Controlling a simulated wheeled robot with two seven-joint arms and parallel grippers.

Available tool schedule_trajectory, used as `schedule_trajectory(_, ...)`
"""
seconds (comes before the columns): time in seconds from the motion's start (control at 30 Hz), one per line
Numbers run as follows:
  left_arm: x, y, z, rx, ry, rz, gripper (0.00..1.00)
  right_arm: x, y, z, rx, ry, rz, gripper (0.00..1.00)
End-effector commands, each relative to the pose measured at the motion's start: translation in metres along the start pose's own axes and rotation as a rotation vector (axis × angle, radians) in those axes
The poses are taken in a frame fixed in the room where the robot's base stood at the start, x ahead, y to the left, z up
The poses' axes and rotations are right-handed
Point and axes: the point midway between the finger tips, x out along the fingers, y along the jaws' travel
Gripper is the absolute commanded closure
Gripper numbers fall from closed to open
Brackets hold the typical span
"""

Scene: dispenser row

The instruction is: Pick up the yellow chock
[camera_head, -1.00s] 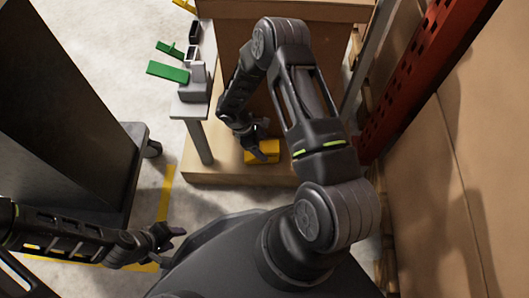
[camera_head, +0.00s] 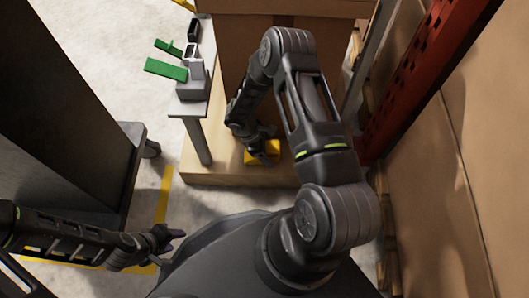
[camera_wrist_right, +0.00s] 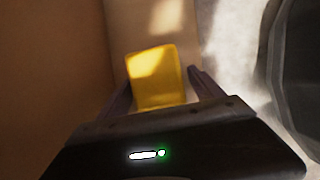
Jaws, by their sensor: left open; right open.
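The yellow chock (camera_head: 253,158) rests on the low wooden platform (camera_head: 225,176), close to the front of a large cardboard box. My right gripper (camera_head: 262,158) is over it and hides part of it in the head view. In the right wrist view the chock (camera_wrist_right: 155,78) lies between the two open fingers (camera_wrist_right: 160,88); I cannot tell whether either finger touches it. My left gripper (camera_head: 172,234) is open and empty at the lower left, far from the chock.
The cardboard box (camera_head: 300,38) stands right behind the chock. A dark cabinet (camera_head: 60,100) is at the left. A red rack upright (camera_head: 405,85) and cardboard wall close off the right.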

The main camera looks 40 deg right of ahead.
Motion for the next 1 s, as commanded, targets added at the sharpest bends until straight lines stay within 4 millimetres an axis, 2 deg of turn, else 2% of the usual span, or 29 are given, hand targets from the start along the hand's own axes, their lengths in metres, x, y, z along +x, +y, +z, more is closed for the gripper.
schedule_trajectory(0.1,0.0,0.0,0.0001,0.0,0.0,0.0,0.59,-0.0001,0.0001,0.0001,0.0,0.0,0.0,0.24)
schedule_trajectory(0.17,0.0,0.0,0.0001,0.0,0.0,0.0,0.59,-0.0001,0.0001,0.0,0.0,0.0,0.0,0.29)
schedule_trajectory(1.0,0.0,-0.0001,0.0001,0.0,0.0,0.0,0.59,-0.0001,0.0003,0.0,0.0,0.0,0.001,0.97)
